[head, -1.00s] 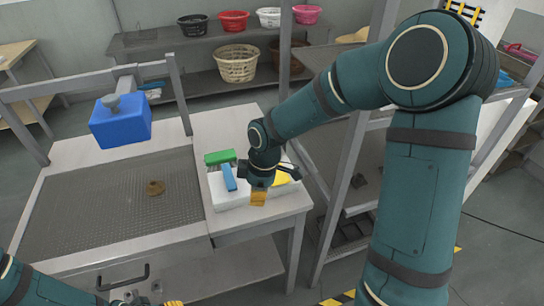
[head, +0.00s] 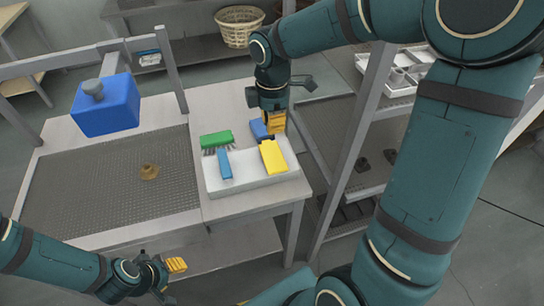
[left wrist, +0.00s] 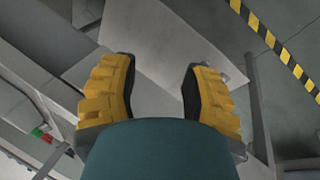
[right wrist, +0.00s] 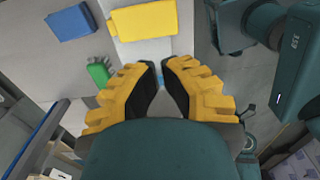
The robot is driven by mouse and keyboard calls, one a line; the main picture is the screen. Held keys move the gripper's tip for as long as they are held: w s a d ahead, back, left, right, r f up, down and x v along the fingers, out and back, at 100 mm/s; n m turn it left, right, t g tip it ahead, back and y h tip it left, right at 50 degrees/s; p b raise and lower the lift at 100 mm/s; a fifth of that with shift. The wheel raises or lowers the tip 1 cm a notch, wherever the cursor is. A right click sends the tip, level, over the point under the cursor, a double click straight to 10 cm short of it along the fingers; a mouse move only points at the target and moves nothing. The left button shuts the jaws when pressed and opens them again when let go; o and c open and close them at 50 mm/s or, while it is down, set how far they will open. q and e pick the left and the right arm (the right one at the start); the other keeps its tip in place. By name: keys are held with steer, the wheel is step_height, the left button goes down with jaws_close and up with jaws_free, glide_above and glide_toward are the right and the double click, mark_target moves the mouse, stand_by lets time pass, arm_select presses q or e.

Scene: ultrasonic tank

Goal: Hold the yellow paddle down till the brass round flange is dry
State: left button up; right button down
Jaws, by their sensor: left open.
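The yellow paddle (head: 272,156) lies tilted at the right of a white tray (head: 243,192) on the table; it also shows in the right wrist view (right wrist: 143,22). The brass round flange (head: 149,172) lies on the dark mesh at left, apart from both grippers; whether it is wet I cannot tell. My right gripper (head: 273,124) points down beside the paddle's far end; contact is unclear. Its fingertips (right wrist: 160,64) are close together with a narrow gap and nothing seen between. My left gripper (head: 172,266) is open and empty in front of the table; its fingers (left wrist: 158,85) are wide apart.
A green brush (head: 216,140), a blue piece (head: 225,165) and another blue piece (head: 260,130) surround the paddle. A metal rack post (head: 357,135) stands right of the table. The mesh around the flange is clear.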

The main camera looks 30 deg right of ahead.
mark_target(272, 163)
arm_select(q)
steer(key=f+b, duration=0.1)
steer(key=s+f+b, duration=0.1)
steer(key=f+b, duration=0.1)
steer(key=shift+d, duration=0.15)
arm_select(e)
step_height(272, 163, down, 14)
steer(key=shift+f, duration=0.1)
stand_by(0.3)
